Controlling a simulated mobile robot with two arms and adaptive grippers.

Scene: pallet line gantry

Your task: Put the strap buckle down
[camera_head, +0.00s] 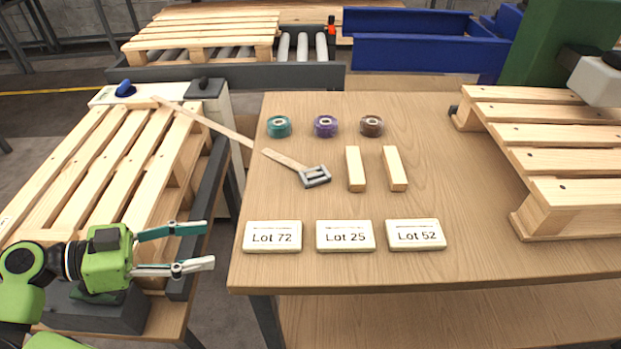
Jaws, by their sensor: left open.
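The strap buckle (315,176) is a grey metal frame lying flat on the wooden table (450,270), left of two wooden blocks. A pale strap (284,159) runs from it toward the upper left, and a further length (205,122) reaches the pallet on the left. My left gripper (210,246) is green with two slim fingers spread apart. It is open and empty, left of the table's front corner and well apart from the buckle. My right gripper is not in view.
Three tape rolls, teal (279,126), purple (325,126) and brown (371,126), stand behind the buckle. Wooden blocks (355,169) (395,168) lie right of it. Cards Lot 72 (272,238), Lot 25 (345,236) and Lot 52 (415,235) lie in front.

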